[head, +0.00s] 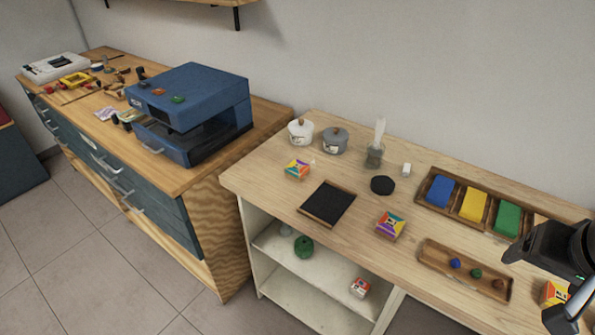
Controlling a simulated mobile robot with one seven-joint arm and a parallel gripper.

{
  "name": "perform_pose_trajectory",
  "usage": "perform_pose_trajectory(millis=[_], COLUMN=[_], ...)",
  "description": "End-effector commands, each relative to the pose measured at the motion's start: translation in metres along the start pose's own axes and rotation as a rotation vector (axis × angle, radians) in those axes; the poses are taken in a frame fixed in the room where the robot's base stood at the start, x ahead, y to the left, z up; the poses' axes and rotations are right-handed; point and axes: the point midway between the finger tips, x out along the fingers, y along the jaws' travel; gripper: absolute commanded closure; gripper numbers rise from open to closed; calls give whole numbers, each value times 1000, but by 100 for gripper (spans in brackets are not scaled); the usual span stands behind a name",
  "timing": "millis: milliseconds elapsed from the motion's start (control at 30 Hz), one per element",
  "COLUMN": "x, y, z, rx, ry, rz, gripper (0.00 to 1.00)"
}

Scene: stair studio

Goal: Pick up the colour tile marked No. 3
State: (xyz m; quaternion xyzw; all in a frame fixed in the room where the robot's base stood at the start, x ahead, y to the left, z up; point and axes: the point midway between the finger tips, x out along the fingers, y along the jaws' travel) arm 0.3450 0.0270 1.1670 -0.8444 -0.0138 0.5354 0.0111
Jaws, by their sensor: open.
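A wooden tray (423,187) at the right of the light wood table holds a blue tile (440,191), a yellow tile (473,205) and a green tile (507,218), side by side. No number is legible on any of them, so I cannot tell which is No. 3. My gripper (530,287) is at the lower right edge, dark and partly cut off by the frame. It is open, apart from the tiles, and to the right of and nearer than the tray.
A smaller wooden tray (433,262) holds small blue, green and brown pieces. Patterned boxes (391,225) (298,170), a black pad (327,203), a black disc (382,185), lidded pots (335,140) and a glass jar (374,156) share the table. A blue machine (190,110) stands on the left cabinet.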

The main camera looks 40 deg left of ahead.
Motion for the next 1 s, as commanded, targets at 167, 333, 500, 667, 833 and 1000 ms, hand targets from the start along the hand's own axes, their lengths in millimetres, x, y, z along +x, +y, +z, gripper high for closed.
perform_pose_trajectory(millis=[167,333,500,667,833,1000], x=[-3,1,14,32,56,85], y=[-37,-80,-129,-183,-245,-310], z=[-63,-115,-159,-192,-216,-226], rx=[-2,0,1,0,0,-1], ry=[-53,-101,-149,-194,-241,-286], rz=[-27,-44,-55,-60,-60,-53], gripper=[22,22,22,22,22,22])
